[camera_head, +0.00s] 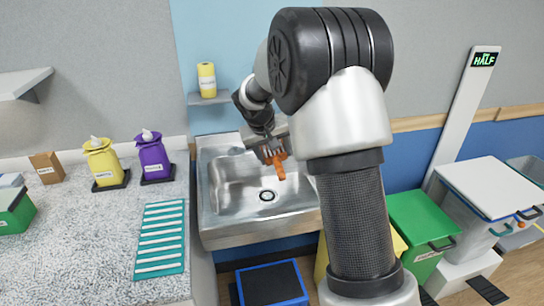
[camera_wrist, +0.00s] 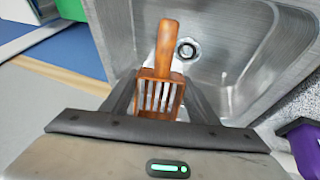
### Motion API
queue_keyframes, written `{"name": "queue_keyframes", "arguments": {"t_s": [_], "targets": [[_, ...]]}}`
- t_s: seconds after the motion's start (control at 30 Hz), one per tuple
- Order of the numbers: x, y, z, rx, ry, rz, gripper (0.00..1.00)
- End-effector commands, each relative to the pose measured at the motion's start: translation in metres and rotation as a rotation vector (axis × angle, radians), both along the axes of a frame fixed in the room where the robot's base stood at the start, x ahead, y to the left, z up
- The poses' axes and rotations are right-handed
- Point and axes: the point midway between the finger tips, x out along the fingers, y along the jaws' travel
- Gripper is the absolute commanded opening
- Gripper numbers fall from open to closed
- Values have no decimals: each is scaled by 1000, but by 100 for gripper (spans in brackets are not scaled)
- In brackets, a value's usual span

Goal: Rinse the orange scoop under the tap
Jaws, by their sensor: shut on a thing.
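The orange scoop (camera_head: 279,168) is held over the steel sink (camera_head: 222,178) in the head view. In the wrist view the scoop (camera_wrist: 166,45) has a plain handle pointing away from me and a slotted head between my fingers. My gripper (camera_head: 270,153) is shut on the slotted head, and the handle points down towards the basin. In the wrist view the sink (camera_wrist: 240,30) and its round drain (camera_wrist: 187,48) lie below and beyond the scoop. I cannot make out the tap; my arm covers part of the sink's right side.
A green bin (camera_head: 420,220) stands right.

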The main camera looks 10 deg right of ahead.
Motion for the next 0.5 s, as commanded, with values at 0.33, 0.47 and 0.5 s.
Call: {"name": "queue_keyframes", "arguments": {"t_s": [0.33,0.47,0.5], "targets": [[0,0,0,0,-1,0,31],[3,4,0,0,-1,0,31],[4,5,0,0,-1,0,31]]}}
